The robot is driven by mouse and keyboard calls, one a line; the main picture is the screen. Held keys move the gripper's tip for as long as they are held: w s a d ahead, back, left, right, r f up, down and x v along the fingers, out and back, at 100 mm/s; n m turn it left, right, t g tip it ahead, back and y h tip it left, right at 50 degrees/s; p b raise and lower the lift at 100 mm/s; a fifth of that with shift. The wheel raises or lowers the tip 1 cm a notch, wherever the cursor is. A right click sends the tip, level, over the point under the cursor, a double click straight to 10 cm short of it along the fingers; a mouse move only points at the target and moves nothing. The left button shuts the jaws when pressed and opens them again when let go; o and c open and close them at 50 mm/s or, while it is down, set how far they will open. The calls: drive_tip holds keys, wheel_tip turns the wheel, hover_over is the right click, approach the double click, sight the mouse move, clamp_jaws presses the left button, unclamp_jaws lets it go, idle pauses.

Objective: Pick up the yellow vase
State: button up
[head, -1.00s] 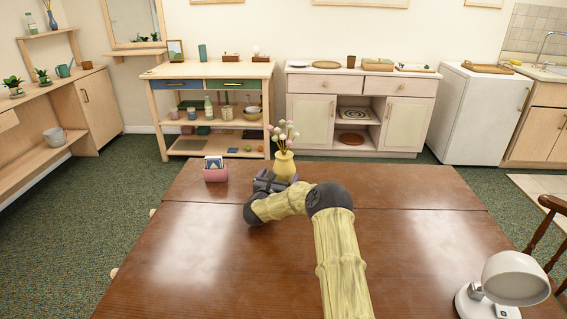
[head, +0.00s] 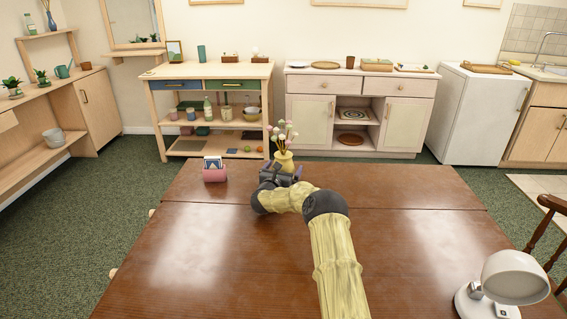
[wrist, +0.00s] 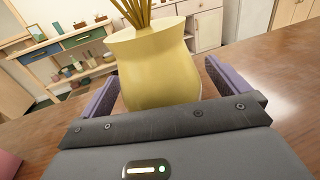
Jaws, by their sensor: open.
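The yellow vase (head: 284,160) stands upright at the far edge of the brown table, with several flowers in it. In the wrist view the vase (wrist: 155,72) fills the middle, and its stems run out of the top of the picture. My gripper (head: 282,170) is open in front of the vase. In the wrist view its two purple fingers (wrist: 160,85) lie one to each side of the vase body, with a gap to the right finger. The vase's base is hidden behind my gripper.
A pink holder with cards (head: 214,172) stands on the table (head: 200,245) left of the vase. A white lamp (head: 512,280) is at the front right. A chair (head: 545,230) is at the right edge. The table's middle is otherwise clear.

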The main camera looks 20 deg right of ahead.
sight(283, 144)
drive_tip(key=shift+d, duration=0.1)
drive_tip(key=c, duration=1.3)
drive_tip(key=shift+r, duration=0.3)
drive_tip(key=shift+c, duration=0.2)
wheel_tip(283, 144, up, 10)
drive_tip(key=shift+f+p, duration=0.2)
drive_tip(key=shift+p, duration=0.3)
